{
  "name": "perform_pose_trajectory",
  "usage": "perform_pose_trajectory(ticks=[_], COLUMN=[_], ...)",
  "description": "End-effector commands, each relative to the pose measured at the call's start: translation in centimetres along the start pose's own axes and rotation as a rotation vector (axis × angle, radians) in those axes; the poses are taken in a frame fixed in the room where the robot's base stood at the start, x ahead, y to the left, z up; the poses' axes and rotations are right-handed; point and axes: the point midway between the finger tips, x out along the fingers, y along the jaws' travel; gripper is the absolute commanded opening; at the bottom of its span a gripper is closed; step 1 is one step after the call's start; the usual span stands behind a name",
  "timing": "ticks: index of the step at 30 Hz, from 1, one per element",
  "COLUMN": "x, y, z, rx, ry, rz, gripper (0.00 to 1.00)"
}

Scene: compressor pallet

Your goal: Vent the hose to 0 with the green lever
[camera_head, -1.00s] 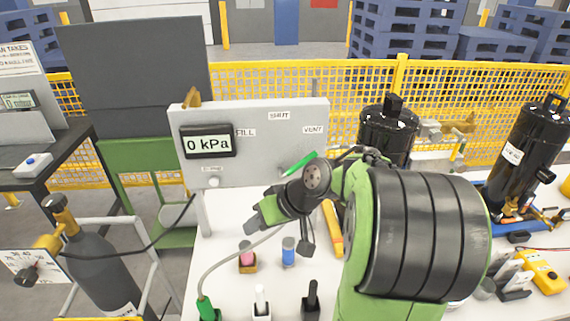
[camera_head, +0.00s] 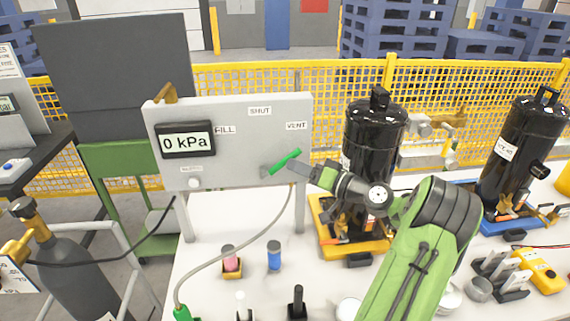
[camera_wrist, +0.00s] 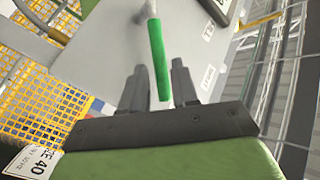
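The green lever (camera_head: 285,162) is on the front of the grey panel (camera_head: 235,170), at its lower right. It slants up to the right, towards the VENT label (camera_head: 297,125). The panel's display (camera_head: 187,141) reads 0 kPa. My gripper (camera_head: 298,169) is at the lever's right end. In the wrist view, my gripper (camera_wrist: 159,68) is open, with one finger on each side of the green lever (camera_wrist: 157,45); gaps show between fingers and lever. The grey hose (camera_head: 235,252) curves from the panel down to a green fitting (camera_head: 182,314) on the table.
A black compressor (camera_head: 372,130) stands on a yellow base just behind my arm, with another to the right. A gas cylinder (camera_head: 75,275) is at left.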

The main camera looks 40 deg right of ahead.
Motion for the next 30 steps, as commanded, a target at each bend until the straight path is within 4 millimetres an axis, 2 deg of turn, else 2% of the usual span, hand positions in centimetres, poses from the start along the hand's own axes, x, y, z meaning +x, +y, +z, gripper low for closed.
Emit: perform_pose_trajectory(ticks=[3, 9, 16, 22, 30], x=[2.7, 4.7, 4.8, 4.8, 4.7], y=[-0.1, 0.1, 0.1, 0.1, 0.1], z=[0.1, 0.1, 0.0, 0.0, 0.1], rx=[0.000, 0.001, 0.001, 0.001, 0.001], ry=[-0.003, -0.002, -0.001, -0.002, -0.002], rz=[-0.004, 0.001, 0.001, 0.001, 0.002], gripper=[0.29, 0.29, 0.29, 0.00, 0.00])
